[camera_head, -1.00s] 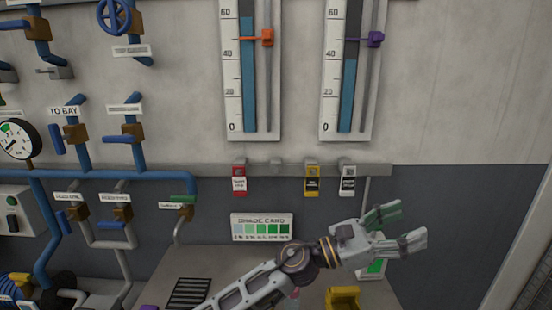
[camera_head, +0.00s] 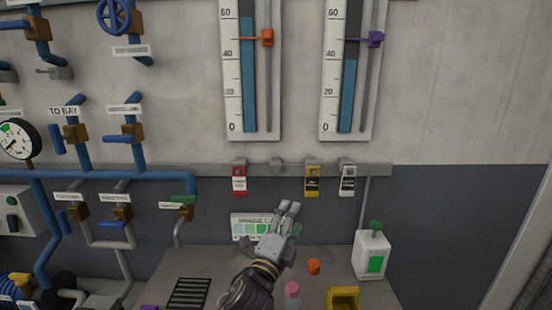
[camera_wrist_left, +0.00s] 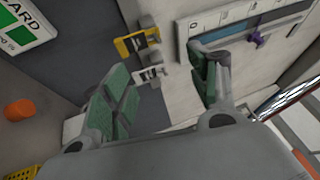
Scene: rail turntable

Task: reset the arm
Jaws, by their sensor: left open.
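My left gripper (camera_head: 288,210) is raised above the bench in the head view, in front of the shade card (camera_head: 250,222), covering part of it. In the left wrist view the left gripper (camera_wrist_left: 160,65) has its two green-padded fingers spread, with nothing held between them. The yellow tag (camera_wrist_left: 133,45) and a white tag (camera_wrist_left: 150,73) show beyond the gap between the fingers. My right gripper is in neither view.
On the bench (camera_head: 225,265) stand a white bottle (camera_head: 370,256) with a green cap, an orange cap (camera_head: 313,266), a pink-topped object (camera_head: 292,289) and a yellow holder (camera_head: 342,297). Blue pipes (camera_head: 110,176) and valves line the wall left. Two gauges (camera_head: 344,135) hang above.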

